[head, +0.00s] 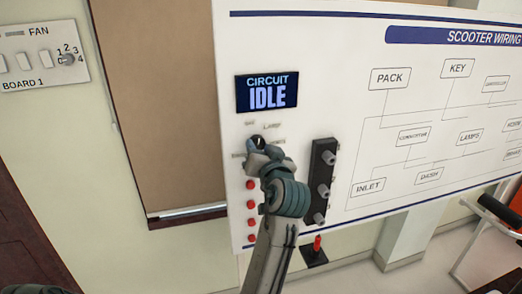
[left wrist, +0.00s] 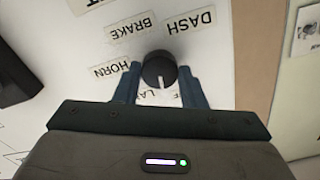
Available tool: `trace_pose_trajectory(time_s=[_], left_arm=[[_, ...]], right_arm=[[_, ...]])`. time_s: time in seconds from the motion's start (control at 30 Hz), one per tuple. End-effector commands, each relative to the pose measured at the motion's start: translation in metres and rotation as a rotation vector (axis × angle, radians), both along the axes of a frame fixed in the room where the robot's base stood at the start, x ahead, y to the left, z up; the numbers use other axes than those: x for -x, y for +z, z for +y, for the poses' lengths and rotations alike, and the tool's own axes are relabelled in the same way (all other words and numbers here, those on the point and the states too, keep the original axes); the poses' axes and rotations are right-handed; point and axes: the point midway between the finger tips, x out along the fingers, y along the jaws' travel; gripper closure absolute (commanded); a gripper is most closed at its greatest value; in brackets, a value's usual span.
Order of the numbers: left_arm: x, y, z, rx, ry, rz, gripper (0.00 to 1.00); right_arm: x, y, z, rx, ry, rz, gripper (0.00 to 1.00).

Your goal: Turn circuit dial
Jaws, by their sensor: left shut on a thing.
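The circuit dial (left wrist: 159,66) is a round black knob with a white pointer line, on the white wiring board (head: 340,60). In the left wrist view its line points down the picture, near partly hidden labels reading "LA" and "F". DASH (left wrist: 192,22), BRAKE (left wrist: 131,28) and HORN (left wrist: 110,69) labels surround it. My left gripper (head: 257,150) is shut on the dial, one blue finger on each side of it. In the head view the gripper hides most of the dial and some labels. The circuit display (head: 267,93) reads IDLE. My right gripper is not in view.
A black strip with several grey knobs (head: 322,182) stands just right of my left gripper. A column of red buttons (head: 251,211) lies below the dial. A red-handled switch (head: 316,245) is lower right. A FAN board (head: 40,58) hangs at the far left.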

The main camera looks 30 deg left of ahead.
Motion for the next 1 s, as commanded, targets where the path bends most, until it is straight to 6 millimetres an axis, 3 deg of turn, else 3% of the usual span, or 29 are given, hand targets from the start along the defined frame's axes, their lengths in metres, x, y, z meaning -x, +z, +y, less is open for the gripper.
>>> trace_pose_trajectory(time_s=[0.6,1.0], left_arm=[[0.0014,0.0017,0.0017,-0.318,0.004,0.37,0.86],[0.0018,0.0029,0.002,-0.413,0.006,0.48,0.86]], right_arm=[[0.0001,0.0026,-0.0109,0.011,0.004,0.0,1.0],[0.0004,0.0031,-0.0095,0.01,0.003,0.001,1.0]])
